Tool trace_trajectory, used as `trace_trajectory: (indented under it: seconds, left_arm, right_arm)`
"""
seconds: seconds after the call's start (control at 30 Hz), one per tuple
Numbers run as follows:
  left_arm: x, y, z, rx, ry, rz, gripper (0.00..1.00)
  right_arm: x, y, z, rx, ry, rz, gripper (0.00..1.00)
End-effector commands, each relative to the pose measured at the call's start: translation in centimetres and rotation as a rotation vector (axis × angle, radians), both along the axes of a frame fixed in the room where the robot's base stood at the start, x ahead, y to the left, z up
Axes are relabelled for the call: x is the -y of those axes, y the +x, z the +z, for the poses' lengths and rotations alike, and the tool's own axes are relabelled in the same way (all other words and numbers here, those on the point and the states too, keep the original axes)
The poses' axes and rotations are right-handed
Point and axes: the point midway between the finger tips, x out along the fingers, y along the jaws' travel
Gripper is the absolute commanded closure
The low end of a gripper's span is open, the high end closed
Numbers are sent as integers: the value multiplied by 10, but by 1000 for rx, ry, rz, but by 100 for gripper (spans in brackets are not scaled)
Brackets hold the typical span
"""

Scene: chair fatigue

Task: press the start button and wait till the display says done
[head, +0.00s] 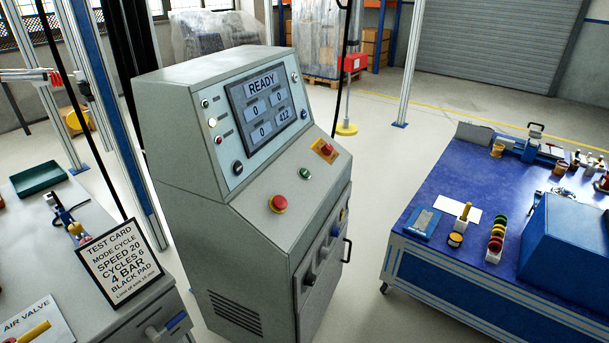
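A grey control console (228,210) stands in the middle of the head view. The labels by these buttons are too small to read. Neither of my grippers is in view.
A left bench (130,299) carries a test card (121,260) reading CYCLE, SPEED 20, CYCLES 6, 4 BAR, BLACK PAD. A blue-topped bench (440,262) with tools and a blue box (567,245) stands at right. Clear floor (385,170) lies between console and right bench.

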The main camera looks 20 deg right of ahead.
Motion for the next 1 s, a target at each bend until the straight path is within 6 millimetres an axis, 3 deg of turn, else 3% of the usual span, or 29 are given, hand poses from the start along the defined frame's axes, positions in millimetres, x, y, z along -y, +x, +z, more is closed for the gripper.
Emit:
trace_trajectory:
  seconds: [0.27, 0.7, 1.0]
  left_arm:
    - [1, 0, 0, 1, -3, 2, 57]
    - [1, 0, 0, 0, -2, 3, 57]
    - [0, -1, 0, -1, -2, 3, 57]
  right_arm:
    - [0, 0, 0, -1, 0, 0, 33]
    - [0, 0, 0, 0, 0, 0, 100]
    - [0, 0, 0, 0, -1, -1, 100]
